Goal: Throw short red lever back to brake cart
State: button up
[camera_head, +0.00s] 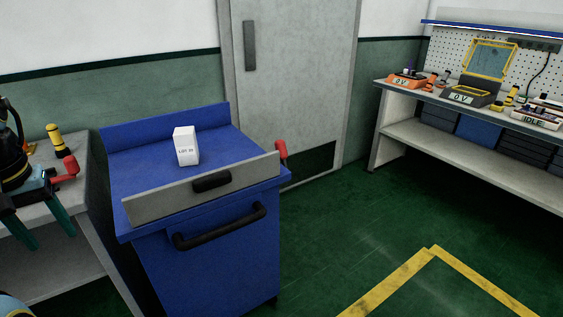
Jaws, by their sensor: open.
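A blue cart (205,255) stands left of the middle, with a raised back edge and a grey front panel (150,207). A short red lever (281,150) sticks up at the right side of the cart, near the right end of the panel. Its lower end is partly hidden by the cart. My gripper (43,226) is at the far left, in front of a grey bench, with its two teal fingers spread apart and pointing down. It is open, well to the left of the lever, and nothing shows between the fingers.
A white box (186,147) marked LOT stands on the cart, which has a black push bar (220,228). Red (68,168) and yellow-black (57,140) items are at the left bench. A door stands behind; a workbench (470,110) is at right. Green floor at front right is clear.

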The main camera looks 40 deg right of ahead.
aim_at(280, 145)
jog(key=z, duration=1.3)
jog(key=i+j+u, duration=0.55)
